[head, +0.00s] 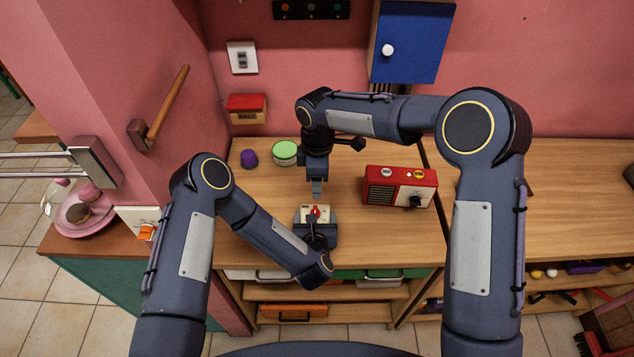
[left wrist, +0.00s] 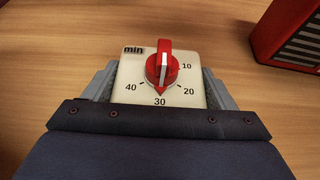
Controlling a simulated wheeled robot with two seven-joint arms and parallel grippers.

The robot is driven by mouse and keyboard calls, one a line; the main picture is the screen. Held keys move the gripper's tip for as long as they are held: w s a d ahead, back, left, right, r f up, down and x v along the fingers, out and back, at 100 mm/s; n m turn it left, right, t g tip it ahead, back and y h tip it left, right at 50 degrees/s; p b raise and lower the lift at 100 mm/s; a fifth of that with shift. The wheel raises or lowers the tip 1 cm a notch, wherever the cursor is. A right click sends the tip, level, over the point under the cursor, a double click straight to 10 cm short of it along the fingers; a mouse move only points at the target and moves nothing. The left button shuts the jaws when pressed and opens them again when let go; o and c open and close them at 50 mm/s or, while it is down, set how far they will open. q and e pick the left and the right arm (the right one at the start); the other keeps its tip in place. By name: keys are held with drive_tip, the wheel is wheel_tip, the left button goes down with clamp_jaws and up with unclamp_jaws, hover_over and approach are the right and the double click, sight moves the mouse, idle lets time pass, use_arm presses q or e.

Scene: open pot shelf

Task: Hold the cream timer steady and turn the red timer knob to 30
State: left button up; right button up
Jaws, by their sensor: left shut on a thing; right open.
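The cream timer (left wrist: 132,70) stands on the wooden counter, with numbers 10 to 40 and "min" on its face. It also shows in the head view (head: 306,211). Its red knob (left wrist: 160,68) has a white line, and its pointed lower end lies just above the 30 mark. My left gripper (head: 316,222) is shut on the timer, with a grey finger at each side in the left wrist view. My right gripper (head: 317,194) is open and empty, pointing down just behind the timer in the head view, apart from the knob as far as I can tell.
A red radio (head: 400,187) stands right of the timer. A green-lidded jar (head: 285,153) and a purple item (head: 249,158) stand at the back left. A blue cabinet (head: 412,42) hangs on the wall. The counter at far right is clear.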

use_arm(q)
drive_tip(key=shift+a+f, duration=0.1)
drive_tip(key=shift+f, duration=0.1)
drive_tip(key=o, duration=1.1)
drive_tip(key=shift+r, duration=0.1)
